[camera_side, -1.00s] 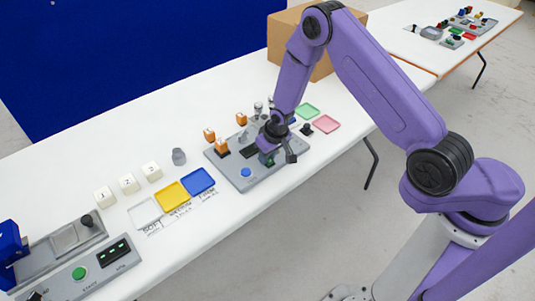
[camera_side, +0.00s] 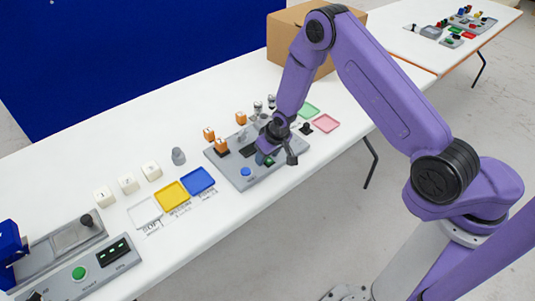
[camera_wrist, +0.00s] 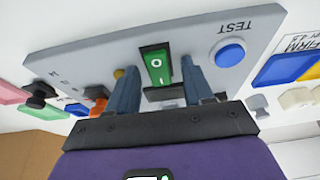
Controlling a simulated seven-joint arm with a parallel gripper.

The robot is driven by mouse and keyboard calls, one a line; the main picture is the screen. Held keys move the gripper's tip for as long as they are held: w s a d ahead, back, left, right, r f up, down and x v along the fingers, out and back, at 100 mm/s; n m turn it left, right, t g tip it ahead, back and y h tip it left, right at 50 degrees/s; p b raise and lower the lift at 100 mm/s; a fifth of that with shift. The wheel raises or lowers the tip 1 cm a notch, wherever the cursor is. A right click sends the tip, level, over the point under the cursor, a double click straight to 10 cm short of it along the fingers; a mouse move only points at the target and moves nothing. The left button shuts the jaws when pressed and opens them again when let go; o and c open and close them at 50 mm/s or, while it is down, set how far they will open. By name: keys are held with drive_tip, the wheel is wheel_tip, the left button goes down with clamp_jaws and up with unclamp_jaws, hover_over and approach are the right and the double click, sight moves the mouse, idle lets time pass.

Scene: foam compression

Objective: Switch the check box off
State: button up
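The check box (camera_side: 222,165) is a grey panel on the white table, with a round blue TEST button (camera_side: 246,172) and a green rocker switch. In the wrist view the check box's panel (camera_wrist: 110,50) fills the upper middle. The green rocker switch (camera_wrist: 157,68) sits in a black frame, marked O and I. I cannot tell which side is pressed in. My gripper (camera_wrist: 160,82) is open, with its two fingers apart on either side of the switch. In the side view my gripper (camera_side: 277,155) hangs low over the panel and hides most of the switch.
A cardboard box (camera_side: 290,35) stands behind.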

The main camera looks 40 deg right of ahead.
drive_tip(key=v, duration=1.7)
drive_tip(key=shift+r, duration=0.2)
drive_tip(key=s+a+r+n+g, duration=0.2)
drive_tip(key=s+r+n, duration=0.45)
drive_tip(key=s, duration=0.35)
drive_tip(key=s+d+r+n, duration=0.2)
drive_tip(key=s+d+n, duration=0.1)
drive_tip(key=s, duration=0.6)
drive_tip(key=s+d+r+n+g, duration=0.1)
drive_tip(key=s+d+n, duration=0.2)
drive_tip(key=s, duration=0.6)
drive_tip(key=shift+d+r+g, duration=0.3)
drive_tip(key=shift+d+r, duration=0.05)
drive_tip(key=shift+d, duration=0.05)
